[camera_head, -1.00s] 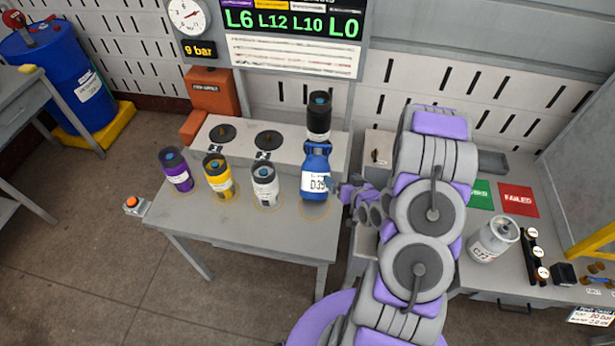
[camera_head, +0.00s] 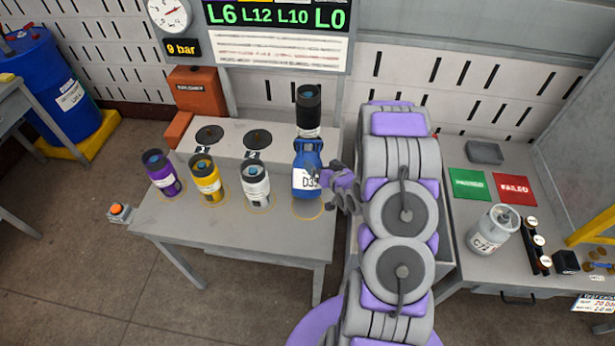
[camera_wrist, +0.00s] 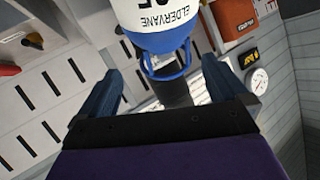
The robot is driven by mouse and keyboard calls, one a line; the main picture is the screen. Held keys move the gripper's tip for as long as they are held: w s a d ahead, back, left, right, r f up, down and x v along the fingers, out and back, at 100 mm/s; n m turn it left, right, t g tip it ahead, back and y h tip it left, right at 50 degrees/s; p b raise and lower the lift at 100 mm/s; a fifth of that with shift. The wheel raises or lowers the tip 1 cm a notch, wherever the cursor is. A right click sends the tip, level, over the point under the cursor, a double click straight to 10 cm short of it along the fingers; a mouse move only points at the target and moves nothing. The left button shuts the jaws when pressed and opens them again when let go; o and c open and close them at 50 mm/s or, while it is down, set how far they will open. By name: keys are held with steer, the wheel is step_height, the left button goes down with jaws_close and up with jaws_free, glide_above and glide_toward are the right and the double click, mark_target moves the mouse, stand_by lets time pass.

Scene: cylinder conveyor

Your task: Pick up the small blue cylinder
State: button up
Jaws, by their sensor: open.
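The small blue cylinder (camera_head: 307,172) stands upright on the grey table, at the right end of a row, with a white label. My gripper (camera_head: 322,174) is at its right side in the head view. In the wrist view the cylinder (camera_wrist: 158,20) appears inverted at the top middle, its white label and blue collar showing. My open gripper (camera_wrist: 162,88) has one finger on each side of the view, with the collar end between and beyond them. I cannot tell whether the fingers touch it.
White (camera_head: 255,183), yellow (camera_head: 205,180) and purple (camera_head: 160,174) cylinders stand to its left. A black cylinder (camera_head: 309,108) stands behind it on the raised ledge. A grey canister (camera_head: 492,232) stands on the right bench, near green (camera_head: 469,184) and red (camera_head: 514,189) pads.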

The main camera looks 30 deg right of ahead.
mark_target(313, 158)
steer(key=shift+a+x, duration=0.15)
steer(key=shift+x, duration=2.2)
steer(key=shift+a+x, duration=0.15)
steer(key=shift+x, duration=2.2)
steer(key=shift+c, duration=0.2)
steer(key=shift+s, duration=0.1)
steer(key=c, duration=1.7)
steer(key=shift+c, duration=0.2)
